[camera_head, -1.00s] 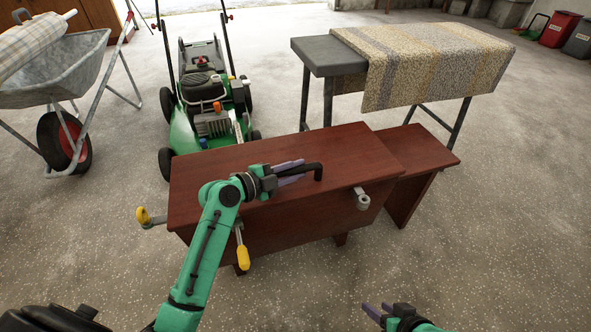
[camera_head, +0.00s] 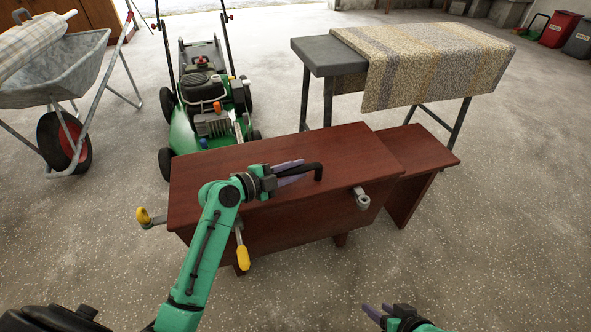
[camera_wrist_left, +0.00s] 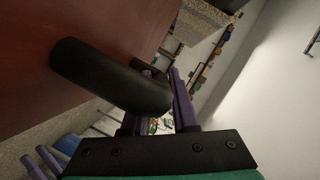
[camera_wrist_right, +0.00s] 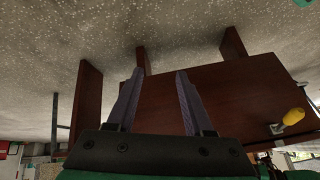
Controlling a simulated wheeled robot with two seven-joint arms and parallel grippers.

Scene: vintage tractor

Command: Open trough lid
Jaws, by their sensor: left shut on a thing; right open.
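The trough is a reddish-brown wooden box (camera_head: 300,222) with a flat lid (camera_head: 225,165) on top, lying closed. A black bar handle (camera_head: 318,172) is fixed on the lid. My left gripper (camera_head: 300,173) is at the lid and shut on the handle; the left wrist view shows the black handle (camera_wrist_left: 105,75) between its purple fingers (camera_wrist_left: 155,100). My right gripper (camera_head: 378,311) is low in front of the trough, apart from it, open and empty. The right wrist view shows its spread fingers (camera_wrist_right: 158,100) with the trough's front (camera_wrist_right: 225,98) beyond.
Yellow-handled levers (camera_head: 242,256) stick out at the trough's front and left. A metal fitting (camera_head: 362,199) is at its front right. A lower wooden bench (camera_head: 418,148) adjoins on the right. A green mower (camera_head: 205,110) and a cloth-covered table (camera_head: 425,60) stand behind.

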